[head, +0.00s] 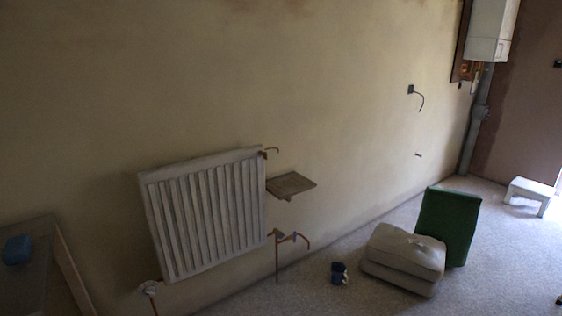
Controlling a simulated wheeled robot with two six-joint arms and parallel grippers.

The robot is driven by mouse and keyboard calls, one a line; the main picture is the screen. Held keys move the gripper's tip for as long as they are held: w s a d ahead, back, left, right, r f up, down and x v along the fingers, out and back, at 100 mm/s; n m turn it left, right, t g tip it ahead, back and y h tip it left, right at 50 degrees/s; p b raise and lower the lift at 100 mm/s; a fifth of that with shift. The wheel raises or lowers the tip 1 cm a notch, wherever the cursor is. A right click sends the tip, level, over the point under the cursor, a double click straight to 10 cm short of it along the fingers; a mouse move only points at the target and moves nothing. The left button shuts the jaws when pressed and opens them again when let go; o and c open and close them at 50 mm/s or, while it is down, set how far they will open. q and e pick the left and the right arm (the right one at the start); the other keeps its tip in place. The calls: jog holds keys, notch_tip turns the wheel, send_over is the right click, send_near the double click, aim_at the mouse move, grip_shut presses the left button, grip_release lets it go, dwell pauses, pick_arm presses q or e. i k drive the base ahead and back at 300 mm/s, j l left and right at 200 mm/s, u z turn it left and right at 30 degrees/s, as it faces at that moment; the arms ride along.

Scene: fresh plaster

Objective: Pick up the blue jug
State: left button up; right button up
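A dark blue object (17,250) stands on a grey-topped surface (32,285) at the far left of the head view. It is small and dim, and I cannot tell for sure that it is the jug. A second small dark blue container (339,272) sits on the floor right of the radiator, with something pale on its side. I cannot make out a handle or spout clearly on either. Neither of my grippers shows in this view.
A white radiator (205,215) leans at the bare plaster wall, with copper pipes (278,255) beside it. Stacked sacks (403,257) and a green panel (447,225) stand on the floor. A white step stool (530,193) is at far right.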

aim_at(341, 276)
jog(key=i+l, duration=0.25)
jog(key=i, duration=0.2)
jog(key=i+l, duration=0.2)
jog(key=i, duration=0.25)
jog(key=i+l, duration=0.25)
jog(key=i, duration=0.15)
jog(key=i+l, duration=0.25)
jog(key=i, duration=0.2)
jog(key=i+l, duration=0.25)
jog(key=i, duration=0.2)
